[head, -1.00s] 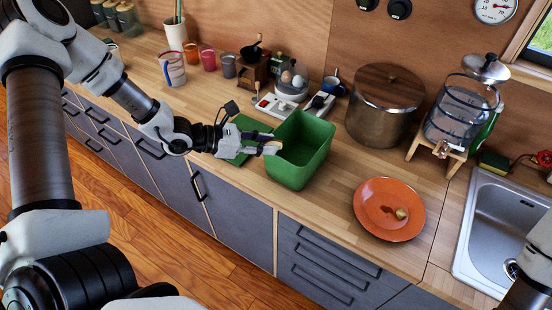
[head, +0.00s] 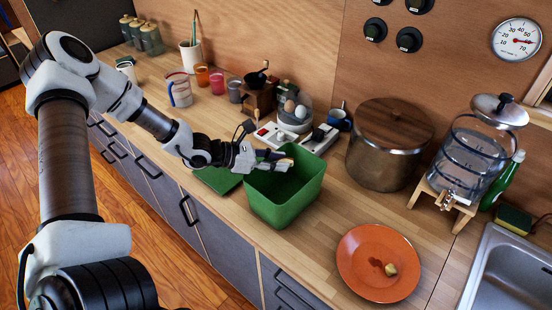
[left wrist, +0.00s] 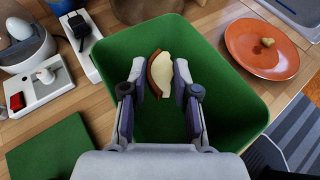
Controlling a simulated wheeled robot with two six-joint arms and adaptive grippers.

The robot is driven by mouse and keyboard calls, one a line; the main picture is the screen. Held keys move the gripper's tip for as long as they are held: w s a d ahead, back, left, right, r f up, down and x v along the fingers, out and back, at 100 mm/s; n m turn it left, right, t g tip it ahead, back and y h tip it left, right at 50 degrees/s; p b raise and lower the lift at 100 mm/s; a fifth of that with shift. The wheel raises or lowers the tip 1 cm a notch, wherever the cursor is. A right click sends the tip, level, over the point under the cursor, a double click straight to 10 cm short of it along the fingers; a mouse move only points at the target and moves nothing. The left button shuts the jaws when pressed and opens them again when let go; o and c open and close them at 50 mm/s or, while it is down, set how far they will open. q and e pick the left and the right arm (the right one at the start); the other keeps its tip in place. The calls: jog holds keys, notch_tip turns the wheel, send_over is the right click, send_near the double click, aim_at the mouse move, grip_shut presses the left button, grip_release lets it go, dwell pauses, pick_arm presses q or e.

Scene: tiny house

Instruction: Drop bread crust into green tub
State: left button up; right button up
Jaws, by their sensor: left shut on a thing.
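The green tub (head: 284,203) stands open on the wooden counter. My left gripper (head: 283,158) reaches over the tub's rim from the left. In the left wrist view, my left gripper (left wrist: 160,79) is shut on the bread crust (left wrist: 168,72), a pale piece with a brown edge. The crust is above the tub's opening, with the green floor and walls of the tub (left wrist: 236,92) around and below it. My right gripper is not in view.
A green lid or board (head: 217,179) lies left of the tub. An orange plate (head: 360,274) with a small scrap (head: 390,269) is to the right. Behind are a large pot (head: 385,155), a white power strip (head: 317,143), an egg holder (head: 293,119) and a coffee grinder (head: 258,96).

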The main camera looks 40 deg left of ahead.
pick_arm(q)
jog(key=shift+w+f, duration=0.1)
jog(key=o, duration=0.8)
jog(key=shift+s+a+r, duration=0.2)
jog(key=shift+s+a, duration=0.1)
jog(key=shift+s, duration=0.2)
jog(key=shift+o, duration=0.2)
jog(key=shift+w+d+f, duration=0.1)
jog(key=shift+w+d, duration=0.05)
jog(key=shift+w, duration=0.15)
notch_tip(320, 180, up, 10)
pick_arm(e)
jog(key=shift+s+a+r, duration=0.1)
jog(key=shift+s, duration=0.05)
pick_arm(q)
jog(key=shift+s, duration=0.1)
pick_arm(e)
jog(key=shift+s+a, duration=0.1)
